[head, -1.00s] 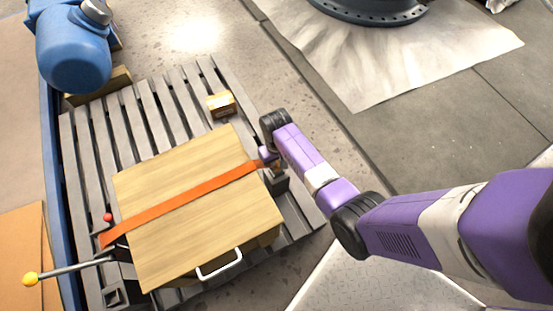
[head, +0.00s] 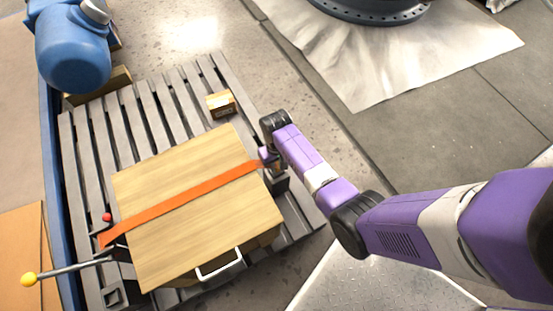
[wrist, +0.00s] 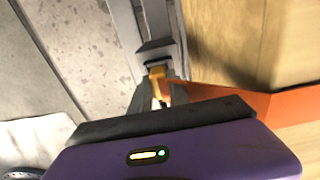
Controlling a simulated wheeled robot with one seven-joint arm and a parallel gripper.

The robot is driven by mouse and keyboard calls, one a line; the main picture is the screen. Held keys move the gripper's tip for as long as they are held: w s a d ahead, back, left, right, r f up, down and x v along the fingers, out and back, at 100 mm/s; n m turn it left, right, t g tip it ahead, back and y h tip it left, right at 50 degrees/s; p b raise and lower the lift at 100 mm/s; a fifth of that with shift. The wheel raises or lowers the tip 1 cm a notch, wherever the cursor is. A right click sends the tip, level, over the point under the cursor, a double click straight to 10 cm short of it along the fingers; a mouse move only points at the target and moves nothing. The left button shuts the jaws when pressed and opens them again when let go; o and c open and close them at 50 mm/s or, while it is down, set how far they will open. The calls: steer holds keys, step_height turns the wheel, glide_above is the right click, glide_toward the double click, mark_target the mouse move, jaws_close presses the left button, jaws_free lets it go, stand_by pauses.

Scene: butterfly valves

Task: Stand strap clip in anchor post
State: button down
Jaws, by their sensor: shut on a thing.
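The orange strap (head: 190,195) runs across the top of the wooden crate (head: 150,180) to my gripper (head: 268,157) at the crate's right edge. The dark grey anchor post (head: 278,183) stands on the pallet just below my gripper in the head view. In the wrist view a yellow-orange strap clip (wrist: 158,80) shows at the strap's end, in front of a grey slotted part. My gripper is shut on the clip; its fingers are mostly hidden. I cannot tell whether the clip is inside the post or just above it.
The crate rests on a grey slatted pallet (head: 88,170) and has a white handle (head: 219,264). A lever with a yellow knob (head: 29,279) sticks out at left. A small cardboard box (head: 221,103) sits behind. A blue motor (head: 72,50) is at the upper left.

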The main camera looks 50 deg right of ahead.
stand_by(0.4)
steer(key=c, duration=1.2)
jaws_free()
steer(key=shift+o, duration=0.2)
steer(key=shift+r+p, duration=1.4)
steer(key=shift+r, duration=2.45)
